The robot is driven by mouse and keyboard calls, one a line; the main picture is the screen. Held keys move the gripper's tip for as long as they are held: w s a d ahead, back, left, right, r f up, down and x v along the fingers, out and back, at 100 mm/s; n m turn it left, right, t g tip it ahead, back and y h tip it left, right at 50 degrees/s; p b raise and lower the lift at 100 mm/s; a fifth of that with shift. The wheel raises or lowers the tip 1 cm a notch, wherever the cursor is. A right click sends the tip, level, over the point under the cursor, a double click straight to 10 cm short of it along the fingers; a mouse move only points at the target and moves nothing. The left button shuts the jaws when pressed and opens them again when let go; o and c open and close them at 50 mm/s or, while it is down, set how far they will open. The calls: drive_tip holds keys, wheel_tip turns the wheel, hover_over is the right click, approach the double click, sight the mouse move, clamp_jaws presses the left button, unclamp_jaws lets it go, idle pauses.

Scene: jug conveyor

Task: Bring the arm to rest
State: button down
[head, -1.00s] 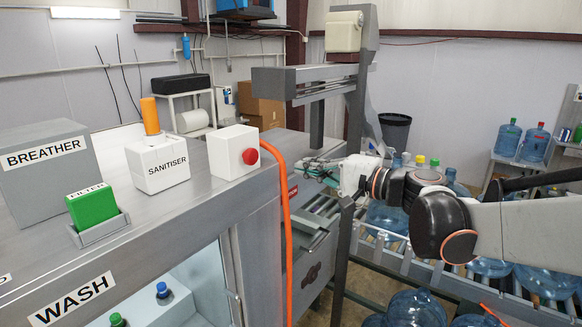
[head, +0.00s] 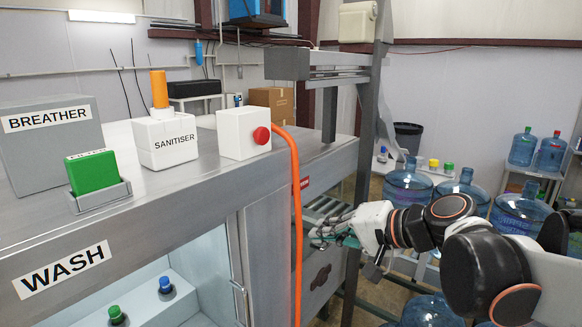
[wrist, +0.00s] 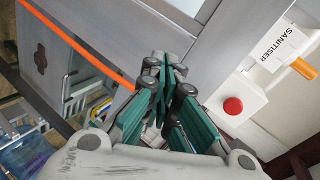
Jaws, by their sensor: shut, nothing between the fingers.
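My gripper (head: 326,232) shows in the head view at the end of my arm, in front of the right end of the steel wash machine (head: 330,165). In the wrist view my gripper (wrist: 166,88) has its green-padded fingers shut together with nothing between them. The orange hose (wrist: 80,45) and the red button (wrist: 233,105) on its white box lie beyond the fingers in the wrist view. My arm reaches in from the right of the head view, bent and raised.
The orange hose (head: 296,225) hangs down the machine's front, left of my gripper. The sanitiser box (head: 166,140) and green filter (head: 97,172) sit on top. Water jugs (head: 408,187) stand behind my arm, with more jugs on a rack (head: 545,172) at the far right.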

drive_tip(key=s+d+f+n+h+b, duration=0.1)
drive_tip(key=s+d+f+h+b, duration=0.2)
drive_tip(key=f, duration=0.7)
drive_tip(key=s+d+f+n+g+h+b, duration=0.1)
drive_tip(key=s+d+f+n+h+b, duration=0.1)
drive_tip(key=s+d+f+b, duration=0.3)
drive_tip(key=s+d+f+n+h+b, duration=0.2)
drive_tip(key=s+d+f+h+b, duration=0.2)
drive_tip(key=s+f+b, duration=0.5)
wheel_tip(320, 180, down, 8)
drive_tip(key=shift+s+d+f+h+b, duration=0.1)
drive_tip(key=shift+s+d+h+b, duration=0.2)
drive_tip(key=shift+b, duration=0.55)
drive_tip(key=shift+g, duration=0.3)
